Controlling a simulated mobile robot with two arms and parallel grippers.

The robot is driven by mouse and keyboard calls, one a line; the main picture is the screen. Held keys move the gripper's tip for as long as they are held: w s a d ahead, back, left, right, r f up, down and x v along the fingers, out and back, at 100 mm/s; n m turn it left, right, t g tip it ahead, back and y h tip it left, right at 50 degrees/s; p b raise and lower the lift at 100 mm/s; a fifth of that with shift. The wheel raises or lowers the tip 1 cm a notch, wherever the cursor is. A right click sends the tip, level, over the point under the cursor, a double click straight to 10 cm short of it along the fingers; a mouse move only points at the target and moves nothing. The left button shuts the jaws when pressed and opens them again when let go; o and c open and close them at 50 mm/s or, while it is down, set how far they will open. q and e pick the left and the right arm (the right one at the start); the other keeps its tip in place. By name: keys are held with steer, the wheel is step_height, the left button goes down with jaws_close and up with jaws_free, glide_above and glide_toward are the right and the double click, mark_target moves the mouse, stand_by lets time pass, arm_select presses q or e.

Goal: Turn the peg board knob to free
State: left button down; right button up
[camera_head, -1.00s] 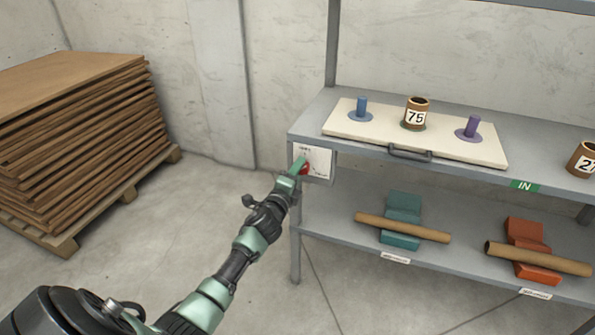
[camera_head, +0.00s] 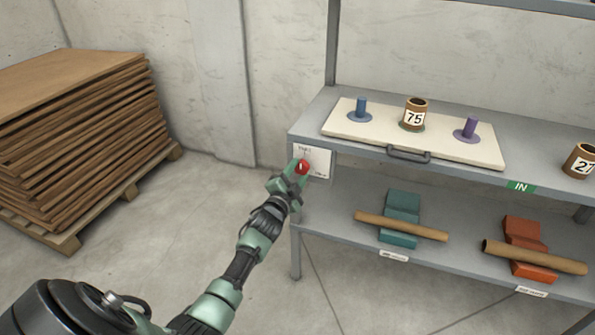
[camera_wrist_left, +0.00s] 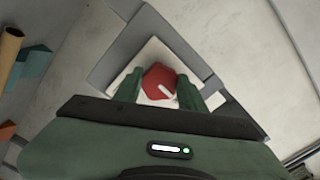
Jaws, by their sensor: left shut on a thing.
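The red knob (camera_head: 302,166) sits on a small white label plate (camera_head: 320,163) at the left front end of the shelf. My left gripper (camera_head: 295,175) is at the knob. In the left wrist view the knob (camera_wrist_left: 157,80) is between the two green fingers (camera_wrist_left: 159,92), which are shut on it. A white pointer line shows on the knob's face; the plate's lettering is too small to read. The cream peg board (camera_head: 350,129) lies on the upper shelf with a blue peg (camera_head: 361,107) and a purple peg (camera_head: 467,127). My right gripper is out of view.
A brown tube marked 75 (camera_head: 414,115) stands on the board, which has a dark front handle (camera_head: 408,155). The lower shelf carries tubes on a teal rest (camera_head: 403,203) and an orange rest (camera_head: 523,231). A stack of brown sheets (camera_head: 85,145) stands at left.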

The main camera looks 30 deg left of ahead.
arm_select(q)
steer(key=shift+f+n, duration=0.15)
steer(key=shift+n, duration=0.15)
stand_by(0.4)
steer(key=c, duration=0.8)
jaws_free()
steer(key=shift+c, duration=0.2)
